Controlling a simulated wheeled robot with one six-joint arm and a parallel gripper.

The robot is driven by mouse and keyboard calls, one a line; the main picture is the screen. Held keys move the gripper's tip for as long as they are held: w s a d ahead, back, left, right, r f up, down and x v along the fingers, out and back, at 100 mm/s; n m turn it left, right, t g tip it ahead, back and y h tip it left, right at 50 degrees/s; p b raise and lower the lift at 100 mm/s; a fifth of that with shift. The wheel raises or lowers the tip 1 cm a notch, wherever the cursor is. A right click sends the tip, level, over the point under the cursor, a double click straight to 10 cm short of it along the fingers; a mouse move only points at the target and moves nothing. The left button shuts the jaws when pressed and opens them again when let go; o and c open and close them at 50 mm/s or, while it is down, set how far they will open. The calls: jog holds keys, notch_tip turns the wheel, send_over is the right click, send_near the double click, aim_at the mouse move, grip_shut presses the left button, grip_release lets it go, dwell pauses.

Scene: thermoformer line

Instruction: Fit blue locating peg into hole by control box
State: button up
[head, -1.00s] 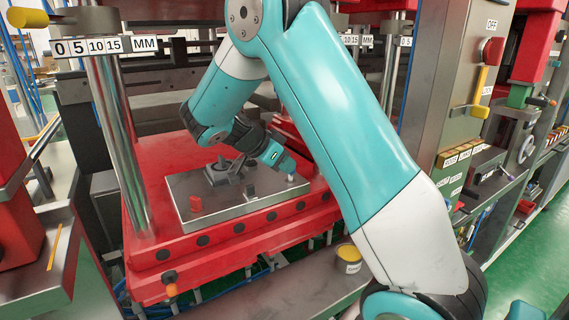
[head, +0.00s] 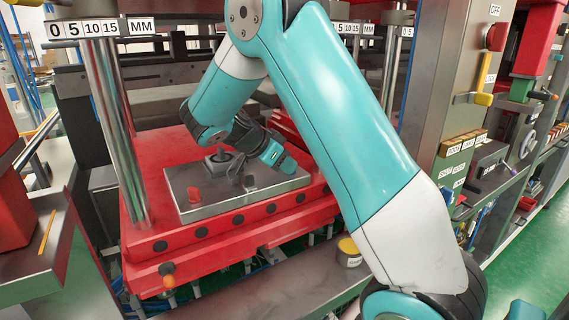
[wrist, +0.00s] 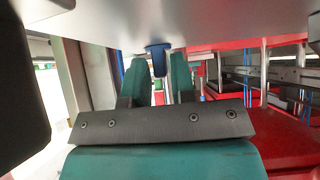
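My gripper (head: 286,163) is low over the rear right part of a grey metal plate (head: 225,205) in the head view. In the wrist view its two teal fingers (wrist: 161,75) stand apart with a gap between them. A blue peg (wrist: 158,52) shows near the fingertips, between them in the picture, its wide end against a pale grey surface. I see no clear grip on it. The head view does not show the blue peg or its hole clearly.
A grey block with a dark knob (head: 221,160) stands on the plate. The plate lies on a red platen (head: 160,225) beside a steel column (head: 112,130). A tall grey control panel (head: 462,80) stands at right. A yellow-topped pot (head: 348,252) sits below.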

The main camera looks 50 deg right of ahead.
jog(key=shift+o, duration=1.3)
jog(key=v, duration=1.2)
